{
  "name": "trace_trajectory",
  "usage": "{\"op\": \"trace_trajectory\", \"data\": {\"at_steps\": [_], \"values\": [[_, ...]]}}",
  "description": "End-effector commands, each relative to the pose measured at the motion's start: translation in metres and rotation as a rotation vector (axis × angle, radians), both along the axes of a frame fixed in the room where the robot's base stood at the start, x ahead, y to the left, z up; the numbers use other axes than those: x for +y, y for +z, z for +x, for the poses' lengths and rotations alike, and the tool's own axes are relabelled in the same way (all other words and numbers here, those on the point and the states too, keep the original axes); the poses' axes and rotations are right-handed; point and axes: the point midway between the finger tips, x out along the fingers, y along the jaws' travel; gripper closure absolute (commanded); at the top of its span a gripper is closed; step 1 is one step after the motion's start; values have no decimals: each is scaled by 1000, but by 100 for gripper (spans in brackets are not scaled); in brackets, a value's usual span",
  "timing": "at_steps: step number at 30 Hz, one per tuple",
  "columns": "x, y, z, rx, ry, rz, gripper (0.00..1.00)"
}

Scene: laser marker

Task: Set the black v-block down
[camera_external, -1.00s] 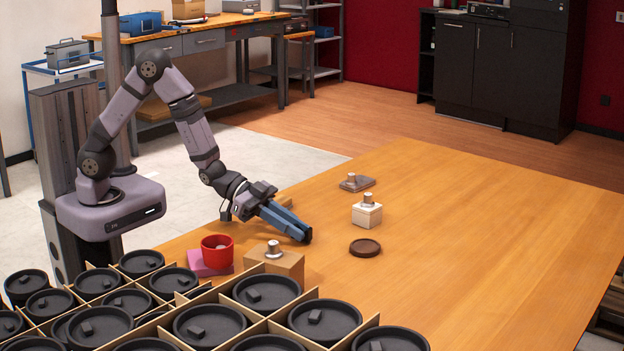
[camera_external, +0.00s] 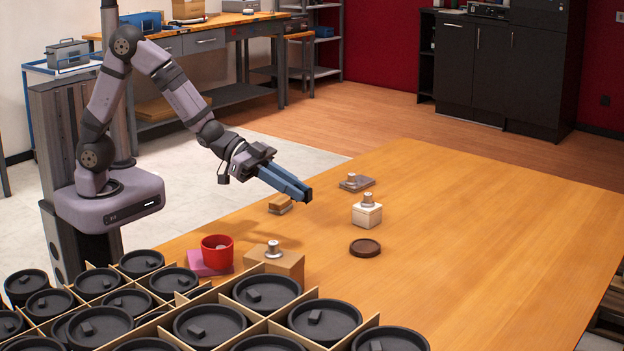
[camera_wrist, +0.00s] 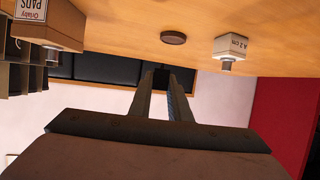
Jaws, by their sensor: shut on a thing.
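My gripper (camera_external: 304,192) is held out above the wooden table (camera_external: 480,230), its blue-grey fingers pointing right and slightly down. It is shut on the black v-block (camera_wrist: 161,78), a small dark piece that shows between the fingertips in the wrist view. In the outside view the v-block (camera_external: 308,195) is a small dark shape at the finger ends, clear of the table. The fingers hide most of it.
A tan block (camera_external: 280,204) lies below my gripper. A white box (camera_external: 367,215), a brown disc (camera_external: 365,247) and a grey plate (camera_external: 357,184) stand to the right. A cardboard box (camera_external: 287,264) and red cup (camera_external: 217,251) are in front. The table's right side is clear.

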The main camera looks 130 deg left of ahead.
Motion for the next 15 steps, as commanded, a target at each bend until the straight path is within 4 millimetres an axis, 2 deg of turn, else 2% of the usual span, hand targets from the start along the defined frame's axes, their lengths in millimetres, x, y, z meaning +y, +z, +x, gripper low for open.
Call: {"op": "trace_trajectory", "data": {"at_steps": [5, 15], "values": [[1, 4, 10, -2, 9, 1, 100], [-5, 14, 70, -1, 97, -2, 100]]}}
